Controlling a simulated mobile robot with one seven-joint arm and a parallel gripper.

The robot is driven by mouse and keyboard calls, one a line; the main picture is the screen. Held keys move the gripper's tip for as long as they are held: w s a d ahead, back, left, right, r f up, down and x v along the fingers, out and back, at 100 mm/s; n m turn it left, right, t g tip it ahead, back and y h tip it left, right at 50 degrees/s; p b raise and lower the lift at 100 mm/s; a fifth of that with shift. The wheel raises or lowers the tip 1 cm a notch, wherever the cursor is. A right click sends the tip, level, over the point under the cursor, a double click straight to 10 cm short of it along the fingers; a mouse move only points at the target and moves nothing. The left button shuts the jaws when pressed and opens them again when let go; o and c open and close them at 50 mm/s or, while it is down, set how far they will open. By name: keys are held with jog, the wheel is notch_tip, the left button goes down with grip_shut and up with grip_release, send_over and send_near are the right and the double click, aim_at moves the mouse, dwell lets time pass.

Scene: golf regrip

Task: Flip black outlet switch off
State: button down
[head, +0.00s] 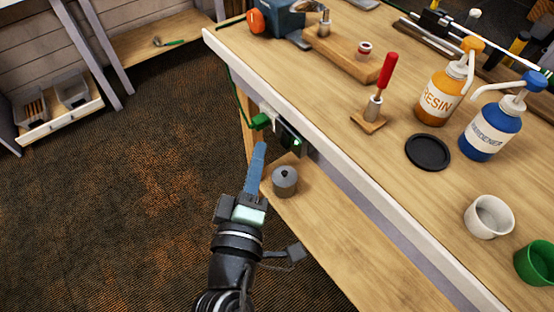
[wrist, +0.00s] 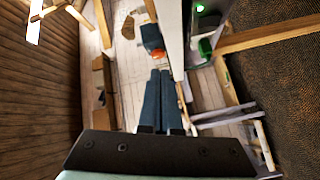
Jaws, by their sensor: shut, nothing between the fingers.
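The black outlet (head: 289,136) is on the side of the workbench, below its top edge, with a small green light on it. A green plug (head: 260,121) with a green cord sits just left of it. In the wrist view the green light (wrist: 199,8) and the green plug (wrist: 205,47) show at the upper right; the switch itself is too small to make out. My gripper (head: 262,146) is shut and empty, its blue fingers pointing up just below the plug and left of the outlet, apart from both. The closed fingertips (wrist: 160,72) also show in the wrist view.
A grey round weight (head: 285,181) sits on the lower wooden shelf (head: 350,240) right of my gripper. The benchtop (head: 340,115) above holds a resin bottle (head: 440,95), a hardener bottle (head: 492,128), a red-handled tool (head: 386,72) and cups. Open carpet lies to the left.

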jog(key=s+a+f+n+g+b, duration=0.1)
jog(key=s+f+n, duration=0.1)
jog(key=f, duration=0.7)
jog(key=shift+s+a+n, duration=0.15)
jog(key=shift+s+n, duration=0.25)
jog(key=shift+s, duration=0.5)
jog(key=shift+w, duration=0.15)
jog(key=p, duration=0.1)
send_near(280, 142)
jog(key=w+a, duration=0.2)
jog(key=w, duration=0.1)
jog(key=w+d+p, duration=0.1)
jog(key=w+d, duration=0.1)
jog(key=d, duration=0.1)
jog(key=shift+w+f, duration=0.15)
jog(key=shift+w, duration=0.25)
jog(key=shift+f, duration=0.1)
